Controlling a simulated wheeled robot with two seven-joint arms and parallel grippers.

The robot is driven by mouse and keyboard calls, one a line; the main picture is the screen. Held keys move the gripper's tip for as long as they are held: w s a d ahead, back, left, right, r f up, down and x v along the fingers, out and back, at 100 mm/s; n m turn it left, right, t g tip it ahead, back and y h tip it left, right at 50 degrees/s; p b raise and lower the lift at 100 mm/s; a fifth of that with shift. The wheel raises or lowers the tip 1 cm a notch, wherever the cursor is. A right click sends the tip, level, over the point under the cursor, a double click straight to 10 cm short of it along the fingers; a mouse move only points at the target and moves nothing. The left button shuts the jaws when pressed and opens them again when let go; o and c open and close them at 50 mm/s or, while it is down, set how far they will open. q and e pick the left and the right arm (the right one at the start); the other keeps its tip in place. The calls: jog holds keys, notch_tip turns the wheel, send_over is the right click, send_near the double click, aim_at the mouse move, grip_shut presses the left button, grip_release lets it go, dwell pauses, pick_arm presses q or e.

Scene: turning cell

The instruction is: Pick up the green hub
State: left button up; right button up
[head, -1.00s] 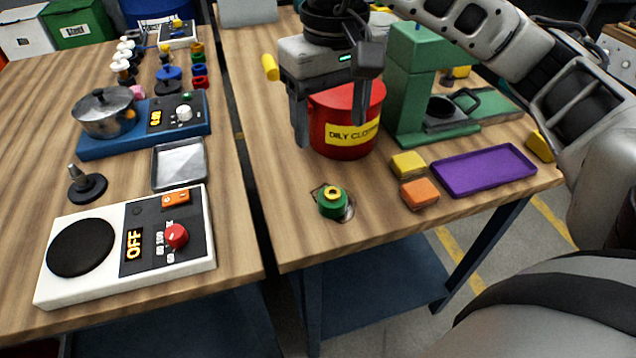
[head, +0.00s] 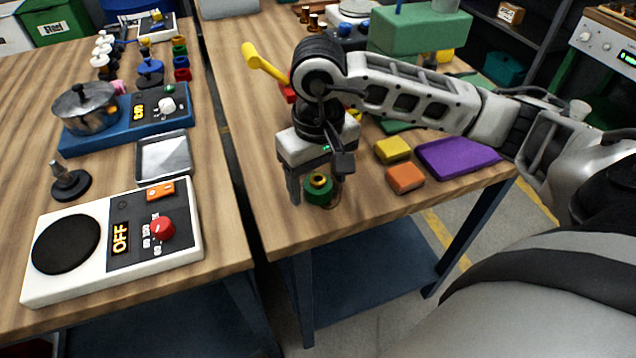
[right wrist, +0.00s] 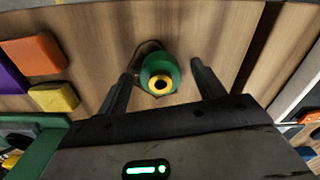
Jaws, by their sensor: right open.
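The green hub (head: 318,189) is a short green cylinder with a yellow ring on top, near the front edge of the right table. In the right wrist view the green hub (right wrist: 160,74) lies between and a little beyond the fingertips. My right gripper (head: 316,192) is open and empty, pointing down over the hub, with one finger on each side. In the right wrist view the fingers of my right gripper (right wrist: 160,72) show gaps to the hub on both sides. My left gripper is not in view.
Yellow (head: 393,149) and orange (head: 405,178) blocks and a purple tray (head: 458,157) lie right of the hub. My right arm hides most of the red canister. A gap separates the left table, with its white OFF device (head: 112,240), from this one.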

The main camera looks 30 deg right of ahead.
jog(key=shift+f, duration=0.2)
jog(key=c, duration=1.3)
jog(key=shift+o, duration=0.2)
jog(key=shift+r, duration=0.1)
